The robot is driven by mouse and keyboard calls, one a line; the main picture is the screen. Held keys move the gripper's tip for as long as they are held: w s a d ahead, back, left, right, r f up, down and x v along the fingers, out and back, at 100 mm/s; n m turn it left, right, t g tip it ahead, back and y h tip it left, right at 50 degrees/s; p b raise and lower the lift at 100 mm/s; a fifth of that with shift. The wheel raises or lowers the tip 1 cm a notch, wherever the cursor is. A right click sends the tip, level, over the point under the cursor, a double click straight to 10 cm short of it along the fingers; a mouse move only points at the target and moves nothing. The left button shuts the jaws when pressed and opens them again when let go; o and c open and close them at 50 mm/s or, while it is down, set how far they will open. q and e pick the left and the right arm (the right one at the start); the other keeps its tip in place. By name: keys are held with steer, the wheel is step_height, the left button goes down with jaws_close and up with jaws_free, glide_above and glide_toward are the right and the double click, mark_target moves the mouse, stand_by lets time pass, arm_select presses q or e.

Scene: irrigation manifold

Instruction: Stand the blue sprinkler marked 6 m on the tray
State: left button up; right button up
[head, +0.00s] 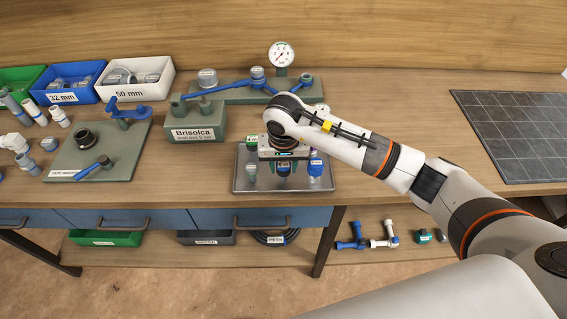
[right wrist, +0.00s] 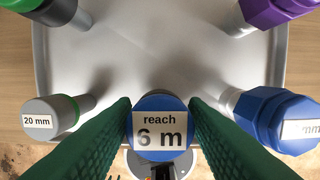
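The blue sprinkler marked 6 m (right wrist: 160,130) is upright between the two green fingers of my right gripper (right wrist: 161,112), which touch its cap on both sides. In the head view this blue sprinkler (head: 284,169) shows under my right gripper (head: 284,153), over the front middle of the silver tray (head: 268,186). I cannot tell whether its base touches the tray; its lower part is hidden in the right wrist view. The tray (right wrist: 160,60) also shows there. My left gripper is not in view.
Other sprinklers stand close around on the tray: a grey one marked 20 mm (right wrist: 50,118), a blue one (right wrist: 280,118), a black-and-green one (right wrist: 55,10) and a purple one (right wrist: 265,8). The Brisolca block (head: 195,122) is left of the tray. A dark grid panel (head: 515,135) lies far right.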

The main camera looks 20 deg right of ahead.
mark_target(284, 168)
steer(key=shift+o, duration=1.4)
steer(key=shift+r, duration=0.15)
step_height(284, 168, up, 12)
steer(key=s+b, duration=0.1)
steer(key=b, duration=0.1)
steer(key=shift+s+a+b, duration=0.2)
steer(key=shift+b, duration=0.2)
